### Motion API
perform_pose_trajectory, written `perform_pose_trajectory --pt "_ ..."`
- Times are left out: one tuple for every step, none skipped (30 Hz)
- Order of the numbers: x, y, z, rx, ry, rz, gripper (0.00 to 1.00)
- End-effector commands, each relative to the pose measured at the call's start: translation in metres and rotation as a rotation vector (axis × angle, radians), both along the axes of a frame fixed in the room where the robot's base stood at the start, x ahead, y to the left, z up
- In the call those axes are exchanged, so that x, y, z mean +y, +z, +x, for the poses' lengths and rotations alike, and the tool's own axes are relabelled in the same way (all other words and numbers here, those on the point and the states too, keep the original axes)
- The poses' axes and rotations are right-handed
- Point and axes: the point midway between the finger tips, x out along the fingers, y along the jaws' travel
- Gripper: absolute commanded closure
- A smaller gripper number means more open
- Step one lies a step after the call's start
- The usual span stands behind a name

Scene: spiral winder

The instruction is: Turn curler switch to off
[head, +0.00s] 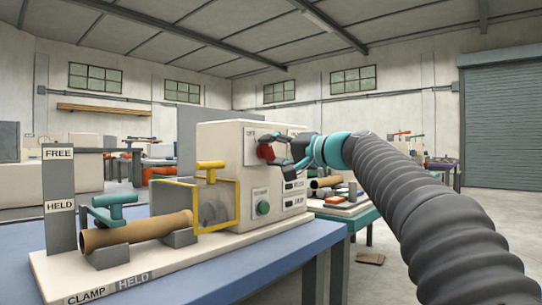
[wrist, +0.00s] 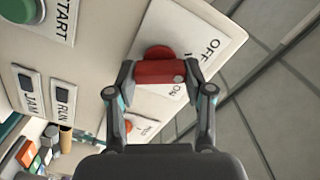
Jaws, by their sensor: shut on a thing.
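The curler switch is a red rotary knob with a bar handle (wrist: 160,72) on a white plate (wrist: 208,30) marked OFF and ON. In the wrist view my gripper (wrist: 160,78) has one finger at each end of the red bar and is shut on it. The bar lies level across that picture, and part of the plate's lettering is hidden behind it. In the head view the red knob (head: 265,152) is on the upper front of the cream machine (head: 222,140), with my gripper (head: 284,158) at its right side.
A green START button (wrist: 18,8) and the JAM and RUN indicators (wrist: 62,95) are on the same panel. A yellow-framed guard (head: 237,205) and a brown tube (head: 135,232) in a clamp stand left on the blue bench (head: 300,250). Open floor lies to the right.

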Motion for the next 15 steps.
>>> perform_pose_trajectory --pt "-0.0007 -0.0025 0.0006 -0.019 0.0 -0.021 0.83" --pt "-0.0007 -0.0025 0.0006 -0.032 0.001 -0.032 0.83" --pt "-0.0007 -0.0024 0.0005 -0.051 0.001 -0.046 0.83" --pt "-0.0006 -0.0025 0.0004 -0.062 0.001 -0.055 0.83" --pt "-0.0005 -0.0025 0.0005 -0.073 0.001 -0.064 0.83" --pt "-0.0005 -0.0025 0.0005 -0.087 0.001 -0.074 0.83" --pt "-0.0005 -0.0025 0.0005 -0.096 0.001 -0.081 0.83" --pt "-0.0006 -0.0026 0.0006 -0.104 0.001 -0.088 0.83" --pt "-0.0005 -0.0026 0.0005 -0.114 0.001 -0.096 0.83" --pt "-0.0005 -0.0026 0.0005 -0.121 0.001 -0.101 0.83" --pt "-0.0004 -0.0027 0.0005 -0.126 0.001 -0.105 0.83" --pt "-0.0004 -0.0027 0.0005 -0.132 0.001 -0.111 0.83" --pt "-0.0004 -0.0027 0.0005 -0.136 0.001 -0.114 0.83" --pt "-0.0004 -0.0028 0.0006 -0.139 0.001 -0.116 0.83" --pt "-0.0004 -0.0029 0.0005 -0.143 0.001 -0.12 0.83"
